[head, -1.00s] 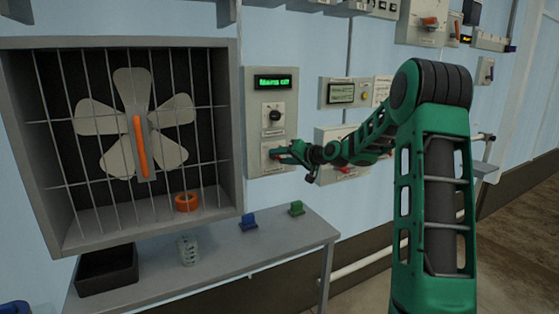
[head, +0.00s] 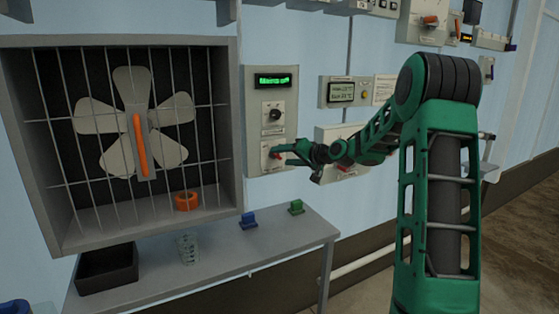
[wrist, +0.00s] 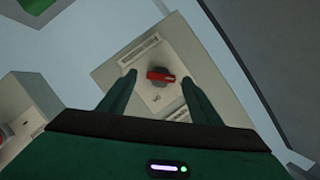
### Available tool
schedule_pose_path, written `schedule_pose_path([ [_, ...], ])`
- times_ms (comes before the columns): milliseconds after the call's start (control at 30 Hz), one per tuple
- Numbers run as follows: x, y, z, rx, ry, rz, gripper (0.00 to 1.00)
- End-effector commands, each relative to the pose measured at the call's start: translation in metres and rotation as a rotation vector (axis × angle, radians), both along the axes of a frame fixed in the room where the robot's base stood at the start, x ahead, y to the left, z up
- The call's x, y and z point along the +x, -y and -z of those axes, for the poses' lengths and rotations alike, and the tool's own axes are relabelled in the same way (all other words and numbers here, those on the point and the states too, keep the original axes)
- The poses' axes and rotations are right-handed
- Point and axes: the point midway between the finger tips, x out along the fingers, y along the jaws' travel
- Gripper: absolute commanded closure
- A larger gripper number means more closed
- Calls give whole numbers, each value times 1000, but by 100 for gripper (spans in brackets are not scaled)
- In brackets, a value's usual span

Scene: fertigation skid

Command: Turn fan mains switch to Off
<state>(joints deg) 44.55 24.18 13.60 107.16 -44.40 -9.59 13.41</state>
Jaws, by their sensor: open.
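The fan mains switch is a red rotary handle (wrist: 160,76) on a pale plate (wrist: 174,48); in the wrist view it lies just beyond and between my fingertips. In the head view the switch panel (head: 255,158) is at the lower part of the grey control box, and a bit of red shows beside my gripper (head: 277,153). My gripper also shows in the wrist view (wrist: 160,82). It is open, with one finger on each side of the handle; I cannot tell whether either touches it. My gripper partly covers the switch in the head view.
Above the switch are a black knob (head: 275,114) and a green-lit display (head: 273,80). A caged fan (head: 136,122) stands left, with an orange ring (head: 187,201) inside. The shelf (head: 215,262) below holds blue and green blocks, a clear cup and a black tray.

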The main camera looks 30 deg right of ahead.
Motion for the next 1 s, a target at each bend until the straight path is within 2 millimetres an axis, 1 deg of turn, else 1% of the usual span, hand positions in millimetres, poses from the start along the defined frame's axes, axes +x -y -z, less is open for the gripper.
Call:
schedule_pose_path([
  [33,-10,4,-3,0,-1,4,42],
  [200,-40,13,-11,-2,-3,3,42],
  [300,-55,17,-16,0,-2,2,42],
  [433,-69,21,-19,0,-4,1,42],
  [600,-78,23,-21,0,-4,0,42],
  [1000,-78,23,-22,0,-4,0,42],
])
